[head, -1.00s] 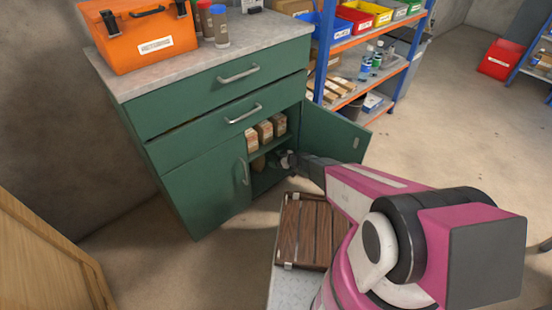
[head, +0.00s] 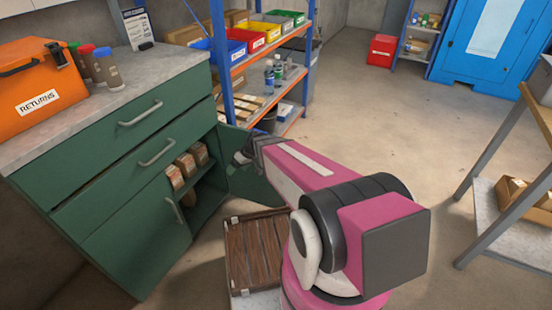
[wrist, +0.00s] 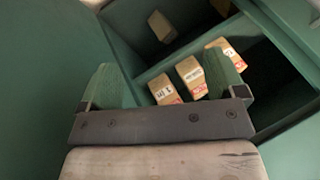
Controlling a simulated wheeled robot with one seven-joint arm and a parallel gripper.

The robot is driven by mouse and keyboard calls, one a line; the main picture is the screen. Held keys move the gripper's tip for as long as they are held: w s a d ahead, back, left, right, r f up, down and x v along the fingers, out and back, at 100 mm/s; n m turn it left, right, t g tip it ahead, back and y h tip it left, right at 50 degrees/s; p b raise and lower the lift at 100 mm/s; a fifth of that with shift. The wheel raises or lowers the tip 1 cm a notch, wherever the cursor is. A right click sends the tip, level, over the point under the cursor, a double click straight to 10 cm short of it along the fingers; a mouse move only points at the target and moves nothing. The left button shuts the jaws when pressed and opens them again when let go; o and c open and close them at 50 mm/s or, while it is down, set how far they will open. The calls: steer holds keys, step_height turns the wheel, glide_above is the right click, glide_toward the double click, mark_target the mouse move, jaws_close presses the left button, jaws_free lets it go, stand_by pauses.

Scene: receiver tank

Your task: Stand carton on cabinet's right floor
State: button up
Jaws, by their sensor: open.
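Several tan cartons (head: 186,165) stand in a row on the inner shelf of the green cabinet (head: 112,225). The wrist view shows three labelled cartons (wrist: 191,78) there, partly behind the right finger. Another carton (wrist: 160,27) lies beyond the shelf edge, in the other compartment; I cannot tell if it stands upright. My gripper (head: 241,158) is outside the cabinet, in front of the open door (head: 250,183). In the wrist view its green fingers (wrist: 162,84) are wide apart with nothing held between them. The cabinet's right floor is mostly in shadow.
The open door stands close beside my gripper. A dark slatted wooden tray (head: 257,250) lies low in front of the cabinet. A blue-framed shelf rack (head: 225,75) with bins and bottles stands behind. The floor to the right is clear up to a wooden-topped table (head: 520,130).

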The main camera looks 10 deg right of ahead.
steer(key=s+d+r+m+h, duration=0.6)
steer(key=s+d+r, duration=0.4)
steer(key=d, duration=0.5)
step_height(320, 180, up, 2)
steer(key=shift+s+d+r+m, duration=0.15)
steer(key=shift+d+r+m, duration=0.1)
steer(key=shift+m, duration=0.55)
